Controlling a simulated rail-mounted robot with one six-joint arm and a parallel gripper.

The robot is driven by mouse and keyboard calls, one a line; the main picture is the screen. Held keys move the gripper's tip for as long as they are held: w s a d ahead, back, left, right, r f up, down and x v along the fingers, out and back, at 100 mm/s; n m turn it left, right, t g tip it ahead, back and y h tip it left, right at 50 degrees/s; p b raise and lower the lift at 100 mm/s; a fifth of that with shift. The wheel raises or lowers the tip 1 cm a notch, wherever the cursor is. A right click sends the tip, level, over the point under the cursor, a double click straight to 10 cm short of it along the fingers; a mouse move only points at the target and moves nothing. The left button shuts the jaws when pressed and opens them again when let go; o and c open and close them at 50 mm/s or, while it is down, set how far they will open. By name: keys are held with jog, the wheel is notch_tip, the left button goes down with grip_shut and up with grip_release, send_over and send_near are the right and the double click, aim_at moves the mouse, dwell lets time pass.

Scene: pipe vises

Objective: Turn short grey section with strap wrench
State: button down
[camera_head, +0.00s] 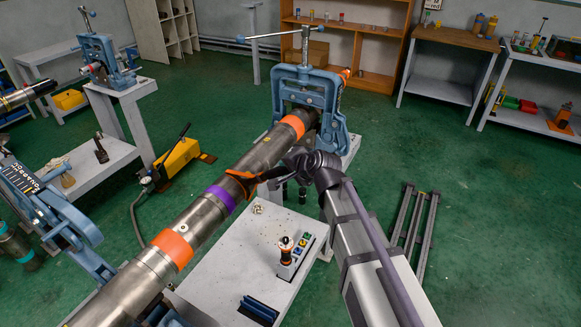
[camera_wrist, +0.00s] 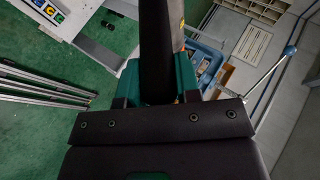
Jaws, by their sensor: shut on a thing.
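A long grey pipe (camera_head: 262,155) runs diagonally from the lower left to a blue pipe vise (camera_head: 306,90). It carries a purple band (camera_head: 220,196) and orange bands (camera_head: 172,249). I cannot tell for certain which piece is the short grey section. A dark strap with orange edging, apparently the strap wrench (camera_head: 243,181), lies against the pipe just beyond the purple band. My gripper (camera_head: 303,163) is beside the pipe on its right. In the wrist view its green-padded fingers (camera_wrist: 157,88) are shut on a dark bar (camera_wrist: 156,40), apparently the wrench handle. The far side of the strap is hidden.
A white bench (camera_head: 235,258) under the pipe holds a control box (camera_head: 295,254) with a joystick and coloured buttons. A yellow pump (camera_head: 177,158) stands on the floor at left. Grey rails (camera_head: 414,225) lie at right. Another blue vise (camera_head: 45,200) stands at left. Green floor at right is mostly clear.

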jog(key=shift+r, duration=0.1)
dwell(0.4)
jog(key=shift+g+h, duration=0.4)
jog(key=shift+h, duration=0.4)
jog(key=shift+w+a+r+p, duration=0.3)
jog(key=shift+a+r+p, duration=0.5)
jog(key=shift+p, duration=0.5)
jog(key=shift+w+a+r+p, duration=0.3)
jog(key=shift+a+r+p, duration=0.45)
jog(key=shift+p, duration=0.55)
jog(key=shift+w+a+r+p, duration=0.15)
jog(key=shift+a+r+p, duration=0.05)
jog(key=shift+r+p, duration=0.25)
jog(key=shift+w+a+r+n+g+h+p, duration=0.15)
jog(key=shift+w+a+r+h+p, duration=0.15)
jog(key=shift+a+p, duration=0.25)
jog(key=shift+w+a+r+n+g+h+p, duration=0.15)
jog(key=shift+a+r+p, duration=0.25)
jog(key=shift+p, duration=0.2)
jog(key=shift+w+a+r+n+g+h+p, duration=0.1)
jog(key=shift+a+r+h+p, duration=0.2)
jog(key=shift+a+p, duration=0.25)
